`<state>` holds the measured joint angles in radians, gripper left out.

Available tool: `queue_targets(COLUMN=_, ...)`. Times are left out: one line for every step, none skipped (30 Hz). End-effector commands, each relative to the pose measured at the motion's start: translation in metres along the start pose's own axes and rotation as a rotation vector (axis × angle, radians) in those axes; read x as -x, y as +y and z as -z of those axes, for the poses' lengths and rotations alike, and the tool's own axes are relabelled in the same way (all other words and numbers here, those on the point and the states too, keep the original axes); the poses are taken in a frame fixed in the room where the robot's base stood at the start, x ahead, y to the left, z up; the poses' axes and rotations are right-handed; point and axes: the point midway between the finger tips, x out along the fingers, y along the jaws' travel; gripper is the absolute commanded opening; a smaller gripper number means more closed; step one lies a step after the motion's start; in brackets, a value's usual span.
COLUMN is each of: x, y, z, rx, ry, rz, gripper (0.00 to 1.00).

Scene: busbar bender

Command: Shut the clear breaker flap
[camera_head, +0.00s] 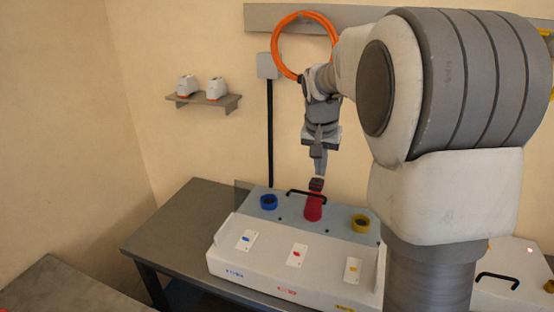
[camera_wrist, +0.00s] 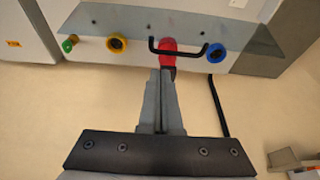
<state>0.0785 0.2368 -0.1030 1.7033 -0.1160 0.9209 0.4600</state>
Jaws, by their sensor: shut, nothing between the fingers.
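The clear breaker flap (camera_head: 285,212) is a thin bluish see-through panel at the back of the white machine housing, with a black bar handle (camera_head: 296,191). In the wrist view the flap (camera_wrist: 115,22) runs across the top and its handle (camera_wrist: 178,52) is just beyond my fingertips. How far the flap is tilted is hard to tell. My gripper (camera_head: 318,174) is shut and empty, pointing down just above the lever's top; contact cannot be told. In the wrist view my gripper (camera_wrist: 158,74) partly overlaps the red lever.
A blue ring (camera_head: 268,202) and a yellow ring (camera_head: 360,224) flank the red lever. The white housing (camera_head: 225,262) stands on a dark table (camera_head: 170,240). A second white unit (camera_head: 510,295) is at right. A wall shelf (camera_head: 205,101) and an orange hoop (camera_head: 285,22) are behind.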

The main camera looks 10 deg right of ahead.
Motion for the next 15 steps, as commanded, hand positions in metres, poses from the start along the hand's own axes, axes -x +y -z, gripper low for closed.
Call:
queue_targets(x=-0.004, y=0.000, z=0.005, rx=-0.009, ry=-0.003, rz=-0.008, gripper=0.00)
queue_targets(x=-0.006, y=0.000, z=0.008, rx=-0.015, ry=-0.003, rz=-0.011, gripper=0.00)
queue_targets(x=-0.008, y=0.000, z=0.010, rx=-0.020, ry=-0.003, rz=-0.013, gripper=0.00)
queue_targets(x=-0.009, y=0.000, z=0.011, rx=-0.022, ry=-0.004, rz=-0.015, gripper=0.00)
queue_targets(x=-0.011, y=0.000, z=0.012, rx=-0.024, ry=-0.004, rz=-0.016, gripper=0.00)
queue_targets(x=-0.013, y=0.000, z=0.012, rx=-0.025, ry=-0.005, rz=-0.017, gripper=0.00)
queue_targets(x=-0.015, y=0.000, z=0.012, rx=-0.026, ry=-0.005, rz=-0.017, gripper=0.00)
queue_targets(x=-0.018, y=0.000, z=0.012, rx=-0.026, ry=-0.005, rz=-0.017, gripper=0.00)
queue_targets(x=-0.023, y=0.000, z=0.012, rx=-0.026, ry=-0.005, rz=-0.018, gripper=0.00)
queue_targets(x=-0.027, y=0.001, z=0.012, rx=-0.026, ry=-0.007, rz=-0.018, gripper=0.00)
queue_targets(x=-0.032, y=0.001, z=0.011, rx=-0.025, ry=-0.007, rz=-0.018, gripper=0.00)
queue_targets(x=-0.039, y=0.001, z=0.011, rx=-0.026, ry=-0.008, rz=-0.019, gripper=0.00)
queue_targets(x=-0.045, y=0.001, z=0.011, rx=-0.025, ry=-0.008, rz=-0.019, gripper=0.00)
queue_targets(x=-0.051, y=0.001, z=0.011, rx=-0.025, ry=-0.008, rz=-0.019, gripper=0.00)
queue_targets(x=-0.058, y=0.001, z=0.011, rx=-0.025, ry=-0.008, rz=-0.019, gripper=0.00)
